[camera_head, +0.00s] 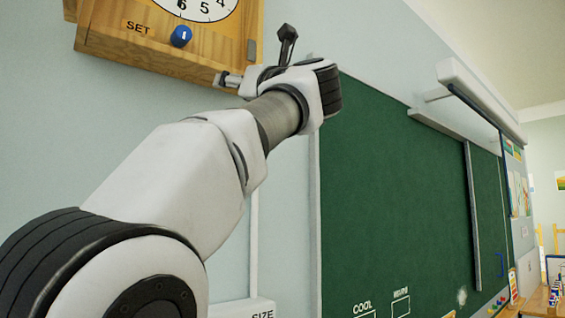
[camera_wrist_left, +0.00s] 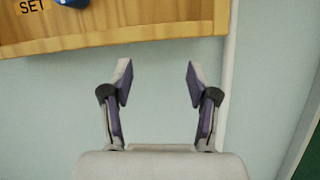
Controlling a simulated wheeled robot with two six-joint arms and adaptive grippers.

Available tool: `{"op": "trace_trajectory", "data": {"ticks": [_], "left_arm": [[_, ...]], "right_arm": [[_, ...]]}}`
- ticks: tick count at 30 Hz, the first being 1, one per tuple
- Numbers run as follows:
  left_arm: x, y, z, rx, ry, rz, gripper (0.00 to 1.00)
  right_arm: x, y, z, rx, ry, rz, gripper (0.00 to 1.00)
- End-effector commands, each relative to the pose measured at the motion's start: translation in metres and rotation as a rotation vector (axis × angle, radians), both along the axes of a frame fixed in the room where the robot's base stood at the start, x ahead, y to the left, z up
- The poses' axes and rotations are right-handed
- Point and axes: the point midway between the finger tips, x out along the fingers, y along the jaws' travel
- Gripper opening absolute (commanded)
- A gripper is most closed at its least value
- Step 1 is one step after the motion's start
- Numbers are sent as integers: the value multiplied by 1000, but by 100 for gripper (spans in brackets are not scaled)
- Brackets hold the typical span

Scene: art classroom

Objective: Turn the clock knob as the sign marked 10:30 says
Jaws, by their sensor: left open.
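The wooden clock (camera_head: 205,62) hangs on the wall at the top of the head view, its white dial cut off by the frame. Its blue knob (camera_head: 181,36) with a white mark sits on the lower front, beside the label SET (camera_head: 137,27). In the left wrist view, the clock's lower part (camera_wrist_left: 150,22) and a sliver of the knob (camera_wrist_left: 72,2) show at the top. My left gripper (camera_wrist_left: 158,80) is open and empty, with pale wall between its fingers, right of and below the knob. No sign marked 10:30 is in view. My right gripper is not in view.
A green chalkboard (camera_head: 400,190) fills the right of the head view, with boxes marked COOL and WARM low on it. A white panel reading SIZE (camera_head: 240,307) is at the bottom. Open wall lies below the clock.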

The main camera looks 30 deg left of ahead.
Motion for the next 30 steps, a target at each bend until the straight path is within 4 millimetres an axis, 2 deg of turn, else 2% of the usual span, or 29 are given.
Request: {"op": "trace_trajectory", "data": {"ticks": [9,18,24,30], "left_arm": [[58,-9,-52,56,147,26,60],[103,-18,-100,132,299,60,60],[117,-20,-115,156,346,70,60],[117,-21,-117,159,350,72,60]], "right_arm": [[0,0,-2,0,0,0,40],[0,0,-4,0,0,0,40],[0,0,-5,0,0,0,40],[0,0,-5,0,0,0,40]]}}
